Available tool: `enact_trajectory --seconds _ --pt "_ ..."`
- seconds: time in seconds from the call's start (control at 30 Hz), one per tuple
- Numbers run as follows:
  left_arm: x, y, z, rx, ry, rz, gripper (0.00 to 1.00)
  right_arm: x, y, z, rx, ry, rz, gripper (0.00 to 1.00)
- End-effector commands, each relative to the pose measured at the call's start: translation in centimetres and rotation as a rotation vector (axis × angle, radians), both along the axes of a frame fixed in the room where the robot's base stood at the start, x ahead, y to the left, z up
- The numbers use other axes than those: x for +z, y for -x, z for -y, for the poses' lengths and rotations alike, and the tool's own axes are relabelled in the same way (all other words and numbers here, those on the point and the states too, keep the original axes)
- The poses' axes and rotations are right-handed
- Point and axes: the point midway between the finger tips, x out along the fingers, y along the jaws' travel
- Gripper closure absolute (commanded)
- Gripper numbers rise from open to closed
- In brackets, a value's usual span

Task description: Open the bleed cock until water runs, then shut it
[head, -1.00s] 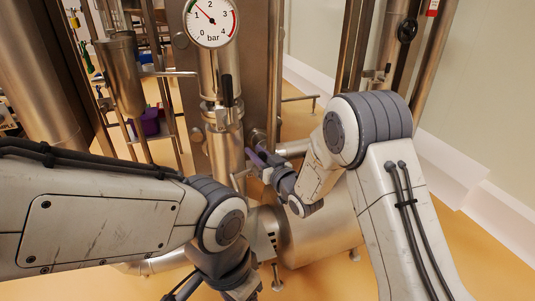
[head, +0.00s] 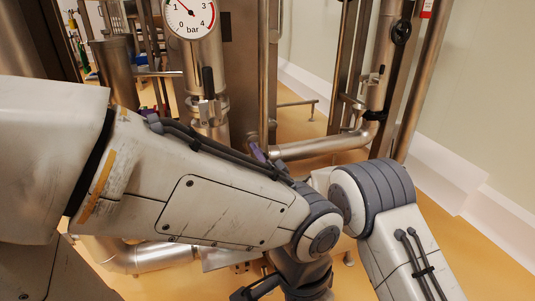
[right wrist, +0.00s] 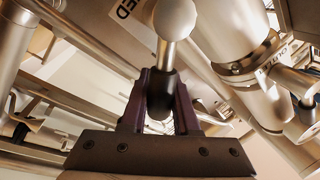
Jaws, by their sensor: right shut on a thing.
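In the right wrist view, a small lever with a black grip (right wrist: 161,92), a steel stem and a pale round knob lies between the purple fingers of my right gripper (right wrist: 162,100). The gripper is shut on the black grip. A label (right wrist: 130,15) beside it ends in "ED"; this looks like the bleed cock. In the head view, only the purple fingertips of my right gripper (head: 258,153) show beside the steel column; my left arm covers the rest, and the lever cannot be made out. My left gripper's fingers are out of view. No running water is visible.
A pressure gauge (head: 191,14) sits on the upright pipe, cut by the top edge. A black-handled lever (head: 207,83) is below it. A bent steel pipe (head: 325,147) runs to the right. Open orange floor (head: 480,250) lies at right.

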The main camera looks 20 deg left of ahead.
Motion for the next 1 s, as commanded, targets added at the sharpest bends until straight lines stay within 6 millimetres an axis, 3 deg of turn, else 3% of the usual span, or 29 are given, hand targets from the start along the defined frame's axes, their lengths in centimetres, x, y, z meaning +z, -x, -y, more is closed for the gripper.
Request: enact_trajectory --seconds 0.83,0.87,0.9,0.93,1.0 --pt "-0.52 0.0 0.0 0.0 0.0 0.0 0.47 -0.7 -0.45 0.4 0.0 -0.107 -0.093 1.0" --pt "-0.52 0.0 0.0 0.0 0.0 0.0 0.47 -0.7 -0.45 0.4 0.0 -0.106 -0.092 0.67" --pt "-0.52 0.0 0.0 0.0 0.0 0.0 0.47 -0.69 -0.45 0.41 0.0 -0.106 -0.092 0.52" --pt "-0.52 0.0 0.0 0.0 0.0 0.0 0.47 -0.69 -0.45 0.42 -0.001 -0.107 -0.092 0.41" --pt "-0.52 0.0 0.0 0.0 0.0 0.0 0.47 -0.69 -0.46 0.48 -0.001 -0.107 -0.092 0.41"
